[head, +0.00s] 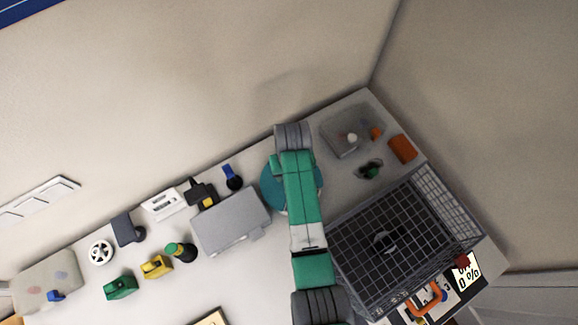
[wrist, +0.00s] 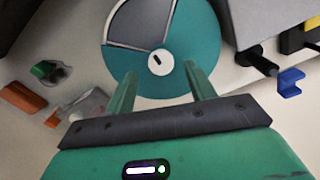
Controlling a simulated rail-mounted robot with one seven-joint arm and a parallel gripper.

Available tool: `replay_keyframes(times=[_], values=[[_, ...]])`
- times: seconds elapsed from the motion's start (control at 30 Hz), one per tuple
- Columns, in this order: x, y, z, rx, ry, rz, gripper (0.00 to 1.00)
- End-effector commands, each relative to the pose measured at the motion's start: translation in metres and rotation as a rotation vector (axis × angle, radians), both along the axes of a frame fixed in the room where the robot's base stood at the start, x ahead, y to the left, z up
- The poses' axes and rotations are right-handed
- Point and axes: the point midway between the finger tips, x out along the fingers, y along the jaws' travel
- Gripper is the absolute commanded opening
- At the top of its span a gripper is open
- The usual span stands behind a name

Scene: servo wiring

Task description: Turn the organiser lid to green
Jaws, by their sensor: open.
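The organiser is a round teal disc (wrist: 185,72) in the wrist view, with a white centre knob (wrist: 160,62) bearing a short black mark. A wedge-shaped opening in its lid, up and left of the knob, shows a greyish compartment (wrist: 143,22); no green content is visible in it. In the head view the organiser (head: 270,188) is mostly covered by my arm. My gripper (wrist: 161,72) is open, with one green finger on each side of the knob. The fingers look apart from the knob; their height above the lid is unclear.
A grey box (head: 230,220) stands left of the organiser, and a dark wire basket (head: 345,245) stands to its right. A clear tray (head: 340,130) and an orange block (head: 402,148) lie at the back right. Blue-tipped (wrist: 290,82) and black parts sit close by.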

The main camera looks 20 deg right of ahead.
Motion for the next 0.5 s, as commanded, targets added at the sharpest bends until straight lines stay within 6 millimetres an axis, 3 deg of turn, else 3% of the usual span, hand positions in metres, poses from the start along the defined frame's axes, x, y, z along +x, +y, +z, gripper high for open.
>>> replay_keyframes(times=[0.2, 0.5], values=[[0.000, 0.000, -0.038, 0.000, 0.000, 0.000, 0.55], [0.000, 0.000, -0.045, 0.000, -0.002, 0.000, 0.55]])
